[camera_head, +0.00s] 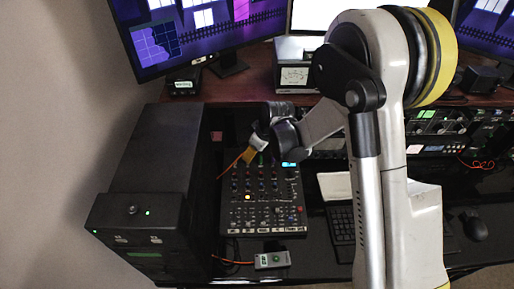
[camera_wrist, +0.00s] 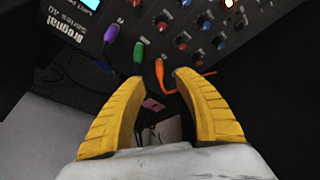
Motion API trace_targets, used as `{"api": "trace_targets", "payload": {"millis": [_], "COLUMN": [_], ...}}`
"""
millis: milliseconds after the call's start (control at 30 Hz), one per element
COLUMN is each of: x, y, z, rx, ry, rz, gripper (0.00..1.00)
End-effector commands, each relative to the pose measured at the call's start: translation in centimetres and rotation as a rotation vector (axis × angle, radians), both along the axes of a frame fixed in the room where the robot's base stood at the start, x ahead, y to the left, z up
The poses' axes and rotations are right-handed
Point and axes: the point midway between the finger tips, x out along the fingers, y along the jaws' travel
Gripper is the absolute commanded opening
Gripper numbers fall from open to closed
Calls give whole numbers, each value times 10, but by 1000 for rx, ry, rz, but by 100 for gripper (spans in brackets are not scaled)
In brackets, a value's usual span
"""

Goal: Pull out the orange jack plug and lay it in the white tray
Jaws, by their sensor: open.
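The orange jack plug (camera_wrist: 160,70) stands at the edge of the mixer panel in the wrist view, with an orange cable bending to the right. My gripper (camera_wrist: 158,77) is open, its yellow fingers on either side of the plug's near end; I cannot tell whether they touch it. In the head view my gripper (camera_head: 254,154) is over the mixer's back edge and hides most of the plug. A white, flat, tray-like thing (camera_head: 335,185) lies right of the mixer, partly behind my arm.
Green (camera_wrist: 138,54) and purple (camera_wrist: 111,34) plugs stand close left of the orange one. The mixer (camera_head: 262,214) has several knobs. A black cabinet (camera_head: 152,200) stands left, a keyboard (camera_head: 341,224) right. A small grey box (camera_head: 272,260) lies in front.

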Motion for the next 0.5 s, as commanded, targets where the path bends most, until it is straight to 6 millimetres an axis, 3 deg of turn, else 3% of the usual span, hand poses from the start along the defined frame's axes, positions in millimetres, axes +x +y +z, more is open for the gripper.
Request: {"api": "trace_targets", "payload": {"millis": [200,500], "x": [13,22], "y": [11,18], "z": [-42,-67], "rx": [0,0], "ry": [0,0], "rz": [-1,-1], "gripper": [39,39]}}
